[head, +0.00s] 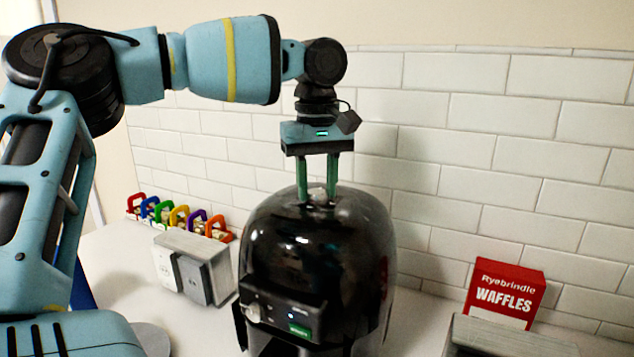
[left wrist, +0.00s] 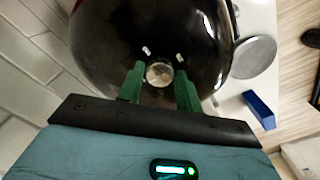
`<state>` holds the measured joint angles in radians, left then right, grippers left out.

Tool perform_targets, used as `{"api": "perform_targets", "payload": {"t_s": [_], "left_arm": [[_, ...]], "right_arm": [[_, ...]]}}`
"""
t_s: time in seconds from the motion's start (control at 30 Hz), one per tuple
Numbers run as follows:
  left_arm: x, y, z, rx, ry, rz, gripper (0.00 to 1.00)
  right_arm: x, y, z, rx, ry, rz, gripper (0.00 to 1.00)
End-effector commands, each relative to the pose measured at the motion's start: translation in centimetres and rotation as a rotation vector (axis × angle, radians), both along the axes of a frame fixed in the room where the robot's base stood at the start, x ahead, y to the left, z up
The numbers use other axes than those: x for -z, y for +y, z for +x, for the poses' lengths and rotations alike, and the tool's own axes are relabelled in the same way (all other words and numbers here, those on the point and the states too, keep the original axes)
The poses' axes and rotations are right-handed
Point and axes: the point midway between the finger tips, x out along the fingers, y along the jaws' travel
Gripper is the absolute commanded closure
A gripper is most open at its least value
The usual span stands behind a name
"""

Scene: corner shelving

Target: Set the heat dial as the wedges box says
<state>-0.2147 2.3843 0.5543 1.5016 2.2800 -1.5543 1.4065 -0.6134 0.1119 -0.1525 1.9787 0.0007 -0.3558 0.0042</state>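A black domed cooker (head: 318,235) stands on the counter, with a small round pale dial (head: 317,194) on its top. My left gripper (head: 318,200) points straight down over it, fingers apart, one on each side of the dial. In the left wrist view the dial (left wrist: 159,73) sits between the green fingertips (left wrist: 160,66), with a narrow gap seeming to show on both sides. A front panel (head: 285,312) has a pale knob (head: 252,312) and a green label. No wedges box is in view; a red box (head: 505,292) reads "Ryebrindle WAFFLES". My right gripper is not in view.
A silver toaster-like appliance (head: 192,266) stands left of the cooker. Several coloured clips or tags (head: 180,215) line the wall behind it. Another grey appliance (head: 505,340) is at the lower right. The tiled wall (head: 470,150) is close behind.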

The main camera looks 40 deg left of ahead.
Motion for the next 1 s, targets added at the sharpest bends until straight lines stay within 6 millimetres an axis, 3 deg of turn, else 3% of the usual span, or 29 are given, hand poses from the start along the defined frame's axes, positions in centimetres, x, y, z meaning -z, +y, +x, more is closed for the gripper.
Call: {"api": "perform_targets", "payload": {"t_s": [0.03,0.2,0.57,1.0], "left_arm": [[-0.02,0.0,0.0,0.0,0.0,0.0,0.72],[-0.03,0.0,0.0,0.0,0.0,0.0,0.91],[0.0,0.0,0.02,0.078,0.0,0.0,0.91],[0.0,-0.01,0.02,0.442,0.0,0.0,0.91]], "right_arm": [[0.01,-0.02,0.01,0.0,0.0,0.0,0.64],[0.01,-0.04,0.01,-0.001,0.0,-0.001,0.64],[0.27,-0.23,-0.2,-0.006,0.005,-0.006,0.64],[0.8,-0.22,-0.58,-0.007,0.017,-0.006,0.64]]}}
